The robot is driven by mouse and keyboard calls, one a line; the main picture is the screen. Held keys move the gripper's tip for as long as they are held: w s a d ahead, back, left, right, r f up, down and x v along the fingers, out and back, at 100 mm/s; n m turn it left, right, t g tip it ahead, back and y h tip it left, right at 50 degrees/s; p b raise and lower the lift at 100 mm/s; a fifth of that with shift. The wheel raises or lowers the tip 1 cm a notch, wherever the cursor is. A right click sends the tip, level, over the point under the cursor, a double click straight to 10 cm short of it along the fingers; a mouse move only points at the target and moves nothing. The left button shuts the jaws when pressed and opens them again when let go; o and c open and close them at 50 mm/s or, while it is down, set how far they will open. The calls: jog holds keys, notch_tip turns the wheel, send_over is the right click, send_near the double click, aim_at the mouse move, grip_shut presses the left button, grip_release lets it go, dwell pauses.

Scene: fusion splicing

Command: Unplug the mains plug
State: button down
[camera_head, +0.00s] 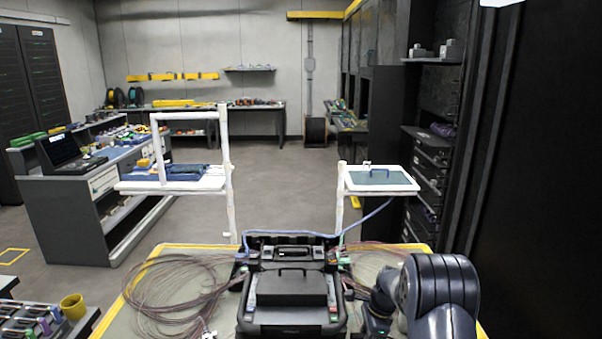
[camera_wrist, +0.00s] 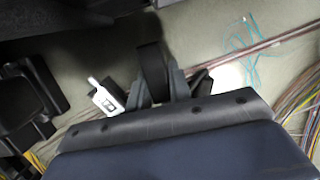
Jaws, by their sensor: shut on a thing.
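My gripper shows at the bottom of the wrist view (camera_wrist: 160,92), its dark fingers closed on a black piece (camera_wrist: 151,62), which I take to be the mains plug. The piece stands up between the fingers over the pale mat; its far end and any socket cannot be made out. In the head view my arm reaches down right of the splicer, and the fingertips are hidden behind my own links. The black fusion splicer (camera_head: 292,288) sits on the mat, its lid down. It shows in part at the left of the wrist view (camera_wrist: 30,95).
Coiled brown fibres (camera_head: 170,290) lie left of the splicer, and more wires (camera_wrist: 300,105) run right of my gripper. A blue cable (camera_head: 290,233) runs behind the splicer toward a white stand (camera_head: 376,178). A white piece (camera_wrist: 107,97) lies beside the left finger.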

jog(key=shift+f+b, duration=0.35)
jog(key=shift+f, duration=0.25)
jog(key=c, duration=1.2)
grip_release()
jog(key=shift+r, duration=0.1)
jog(key=shift+r, duration=0.1)
jog(key=v, duration=1)
jog(key=shift+r+b, duration=0.3)
jog(key=shift+b, duration=0.1)
jog(key=shift+d, duration=0.15)
jog(key=p+x, duration=0.1)
jog(key=x, duration=0.9)
jog(key=shift+f, duration=0.3)
jog(key=shift+r, duration=0.2)
